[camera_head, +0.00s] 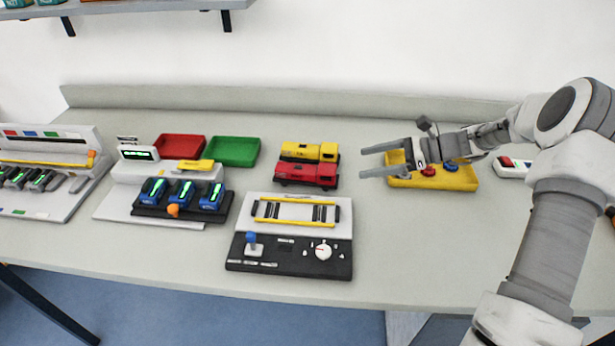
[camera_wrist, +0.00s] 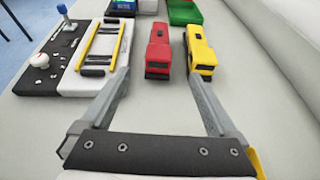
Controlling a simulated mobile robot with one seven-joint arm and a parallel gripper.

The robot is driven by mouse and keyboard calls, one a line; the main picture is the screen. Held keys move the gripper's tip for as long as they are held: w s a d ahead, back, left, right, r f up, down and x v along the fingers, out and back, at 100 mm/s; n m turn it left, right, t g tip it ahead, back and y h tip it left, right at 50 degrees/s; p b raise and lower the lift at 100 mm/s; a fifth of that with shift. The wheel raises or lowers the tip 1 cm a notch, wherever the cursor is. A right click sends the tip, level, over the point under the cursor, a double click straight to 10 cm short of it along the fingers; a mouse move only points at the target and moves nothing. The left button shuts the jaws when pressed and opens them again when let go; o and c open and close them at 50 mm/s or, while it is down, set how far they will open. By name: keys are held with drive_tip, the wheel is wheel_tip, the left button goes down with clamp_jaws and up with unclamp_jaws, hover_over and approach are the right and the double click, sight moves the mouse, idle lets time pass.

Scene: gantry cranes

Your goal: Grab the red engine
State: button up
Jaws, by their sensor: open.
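The red engine (camera_head: 306,174) stands on the table, just in front of a yellow engine (camera_head: 310,152) and parallel to it. In the wrist view the red engine (camera_wrist: 159,52) is ahead of my gripper, between the lines of its two fingers, with the yellow engine (camera_wrist: 200,50) close on its right. My gripper (camera_head: 362,161) is open and empty, to the right of the red engine in the head view. Its fingers point left toward the engines. In the wrist view the right fingertip (camera_wrist: 194,80) overlaps the near end of the yellow engine.
The crane panel (camera_head: 343,216) with yellow rails lies in front of the engines; the left finger is beside it in the wrist view. A red tray (camera_head: 180,147) and a green tray (camera_head: 233,151) stand behind left. A yellow tray (camera_head: 460,182) with red and blue pieces lies under my arm.

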approach(307, 173)
drive_tip(key=w+a+f, duration=0.1)
drive_tip(key=a, duration=0.1)
drive_tip(key=w+a+f, duration=0.1)
drive_tip(key=a+f, duration=0.1)
drive_tip(key=shift+w+f+b, duration=0.25)
drive_tip(key=shift+f+b, duration=0.05)
drive_tip(key=shift+b, duration=0.1)
drive_tip(key=shift+b+x, duration=0.3)
drive_tip(key=shift+x, duration=2.5)
drive_tip(key=shift+r, duration=0.15)
clamp_jaws()
